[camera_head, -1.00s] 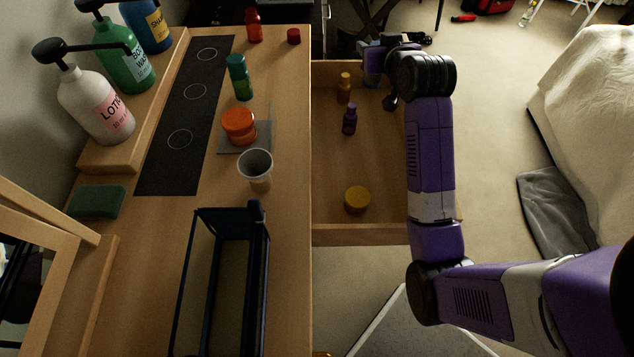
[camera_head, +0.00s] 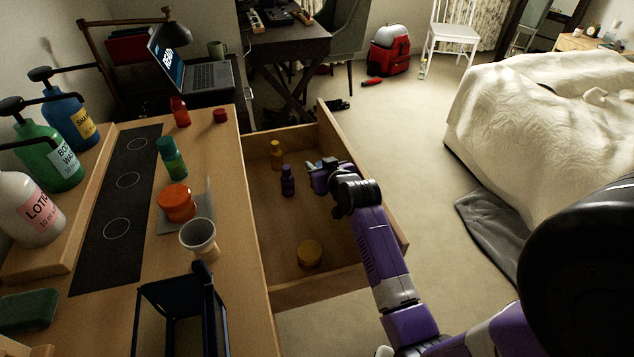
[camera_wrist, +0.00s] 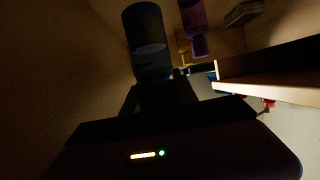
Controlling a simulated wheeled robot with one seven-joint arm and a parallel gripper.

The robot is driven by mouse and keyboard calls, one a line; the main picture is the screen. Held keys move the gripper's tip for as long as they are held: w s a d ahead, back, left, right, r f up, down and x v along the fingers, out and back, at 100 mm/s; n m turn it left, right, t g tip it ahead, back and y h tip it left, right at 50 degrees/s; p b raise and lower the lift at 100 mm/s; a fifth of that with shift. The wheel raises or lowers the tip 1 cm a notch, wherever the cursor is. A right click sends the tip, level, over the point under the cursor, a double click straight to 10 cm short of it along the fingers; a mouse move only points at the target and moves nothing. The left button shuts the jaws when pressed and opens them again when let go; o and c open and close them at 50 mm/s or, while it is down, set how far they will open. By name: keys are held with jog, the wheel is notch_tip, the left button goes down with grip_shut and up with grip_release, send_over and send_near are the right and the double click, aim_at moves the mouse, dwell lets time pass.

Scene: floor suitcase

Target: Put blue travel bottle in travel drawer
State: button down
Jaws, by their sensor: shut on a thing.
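My gripper (camera_head: 320,172) is inside the outline of the open wooden drawer (camera_head: 322,288), right of a small purple bottle (camera_head: 288,182). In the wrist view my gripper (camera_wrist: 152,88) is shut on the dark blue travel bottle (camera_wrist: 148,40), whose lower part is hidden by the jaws. In the head view only a small bluish bit shows at the fingertips. Whether the bottle touches the drawer floor I cannot tell. The purple bottle also shows in the wrist view (camera_wrist: 194,20), apart from the blue one.
The counter at left carries a green bottle (camera_head: 171,158), an orange jar (camera_head: 177,203), a cup (camera_head: 199,238) and a dark rack (camera_head: 175,289). Bare drawer floor lies between the purple bottle and yellow jar.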

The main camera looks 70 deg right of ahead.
jog(key=shift+f+b, duration=0.35)
jog(key=shift+f, duration=2.55)
jog(key=shift+f, duration=0.15)
jog(key=c, duration=1)
grip_release()
jog(key=shift+o, duration=0.2)
jog(key=shift+r, duration=0.2)
jog(key=v, duration=0.7)
jog(key=shift+s+p, duration=0.2)
jog(key=shift+p, duration=0.15)
jog(key=shift+a+r, duration=0.1)
jog(key=shift+a, duration=0.05)
